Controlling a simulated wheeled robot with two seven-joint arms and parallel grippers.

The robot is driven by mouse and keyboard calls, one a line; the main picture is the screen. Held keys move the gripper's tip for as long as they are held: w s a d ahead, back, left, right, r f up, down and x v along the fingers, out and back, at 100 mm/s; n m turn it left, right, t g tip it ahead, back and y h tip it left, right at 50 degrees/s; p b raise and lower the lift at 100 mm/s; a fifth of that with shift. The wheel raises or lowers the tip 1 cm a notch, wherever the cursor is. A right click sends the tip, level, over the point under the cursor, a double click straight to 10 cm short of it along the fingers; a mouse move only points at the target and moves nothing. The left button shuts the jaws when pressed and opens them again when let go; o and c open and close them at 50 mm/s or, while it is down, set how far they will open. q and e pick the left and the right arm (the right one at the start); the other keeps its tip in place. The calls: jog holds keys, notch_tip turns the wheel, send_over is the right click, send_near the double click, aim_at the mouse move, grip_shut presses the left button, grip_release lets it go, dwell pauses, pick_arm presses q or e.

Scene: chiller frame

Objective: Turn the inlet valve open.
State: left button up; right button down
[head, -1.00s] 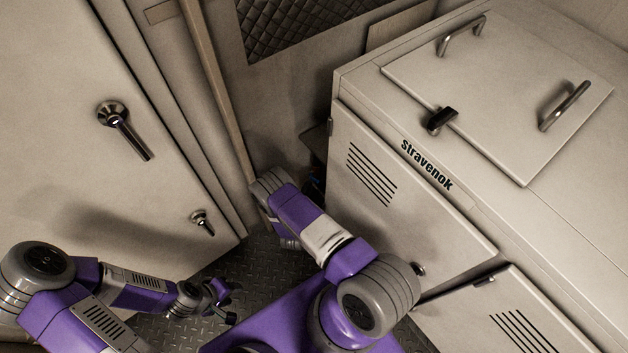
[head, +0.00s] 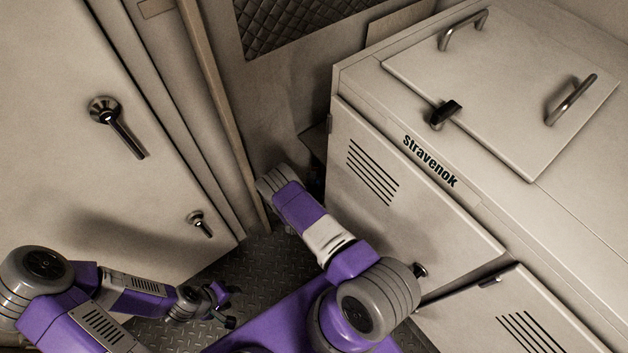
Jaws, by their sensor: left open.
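I cannot make out an inlet valve in the head view. My left gripper (head: 226,306) is low at the left, above the dark tread-plate floor, its small dark fingers apart and nothing seen between them. My right arm (head: 305,222) reaches up toward the gap between the back wall and the cabinet. Its gripper is hidden beyond the grey wrist end, so I cannot see what it is near. The white cabinet (head: 400,225) marked "Stravenok" stands to the right of that arm.
A white door with a large handle (head: 118,128) and a smaller handle (head: 201,224) stands at the left. The cabinet top has a hatch (head: 500,75) with two bar handles and a black latch (head: 445,113). Tread-plate floor (head: 265,262) shows between door and cabinet.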

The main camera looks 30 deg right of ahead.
aim_at(314, 168)
dwell(0.4)
jog(key=shift+w+r+n+g, duration=0.4)
jog(key=shift+r+n+g, duration=0.1)
jog(key=shift+n+g, duration=0.15)
jog(key=shift+w+a+r+n+g+y, duration=0.1)
jog(key=shift+w+r+n+g+y, duration=0.2)
jog(key=shift+w+n+g, duration=0.45)
jog(key=shift+w+r+n+g+y, duration=0.3)
jog(key=shift+n+g, duration=0.2)
jog(key=shift+g, duration=0.5)
jog(key=c, duration=1.1)
grip_release()
